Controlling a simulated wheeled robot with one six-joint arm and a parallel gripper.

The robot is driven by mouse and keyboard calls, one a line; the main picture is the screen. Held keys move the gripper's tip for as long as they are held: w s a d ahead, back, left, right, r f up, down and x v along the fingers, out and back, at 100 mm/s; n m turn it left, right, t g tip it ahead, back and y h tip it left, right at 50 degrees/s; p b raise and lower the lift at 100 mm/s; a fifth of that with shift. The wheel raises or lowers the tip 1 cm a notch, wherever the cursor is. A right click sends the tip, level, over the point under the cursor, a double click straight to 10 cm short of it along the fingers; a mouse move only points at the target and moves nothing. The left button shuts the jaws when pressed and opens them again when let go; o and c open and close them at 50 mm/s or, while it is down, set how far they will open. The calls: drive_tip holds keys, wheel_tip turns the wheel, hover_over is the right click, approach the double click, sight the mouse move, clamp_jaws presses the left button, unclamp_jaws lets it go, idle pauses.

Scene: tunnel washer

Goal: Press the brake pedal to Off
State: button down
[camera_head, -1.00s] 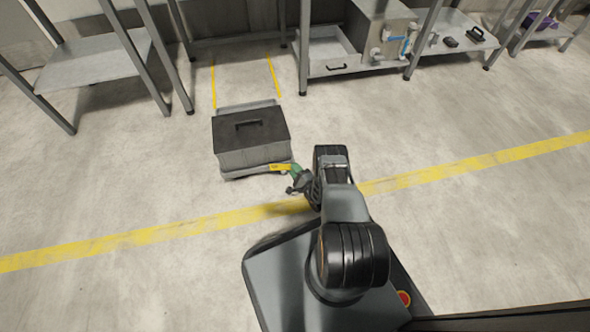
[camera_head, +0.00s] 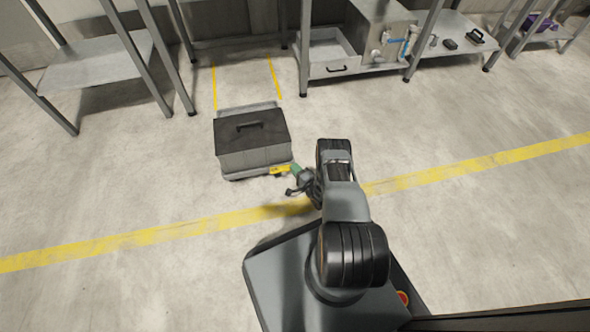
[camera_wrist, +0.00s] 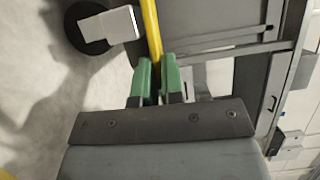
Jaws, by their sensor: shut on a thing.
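A low wheeled cart (camera_head: 232,177) stands on the floor and bears a grey box with a dark lid (camera_head: 252,126). A yellow bar (camera_head: 281,170), which looks like the brake pedal, sticks out at the cart's near right corner. It also shows in the wrist view (camera_wrist: 151,30), running up from between the green fingers. My gripper (camera_head: 295,171) is at this corner, and its green fingers (camera_wrist: 157,80) are shut on the yellow bar. The bar's gripped end is partly hidden by the fingers. I cannot read any On or Off mark.
A black caster wheel with a pale cover (camera_wrist: 124,24) is left of the bar in the wrist view. Metal tables, including a left one (camera_head: 95,60) and one with a sink unit (camera_head: 335,68), stand at the back. The floor around the cart is clear; a yellow line (camera_head: 150,237) crosses it.

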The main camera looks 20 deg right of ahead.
drive_tip(key=shift+r+n+g+p, duration=0.4)
drive_tip(key=shift+r+n+p, duration=0.15)
drive_tip(key=shift+n, duration=0.35)
drive_tip(key=shift+a+r+n+g+h+p, duration=0.15)
drive_tip(key=shift+r+n+g+h+p, duration=0.2)
drive_tip(key=shift+n, duration=0.45)
drive_tip(key=c, duration=1.2)
unclamp_jaws()
drive_tip(key=shift+c, duration=0.2)
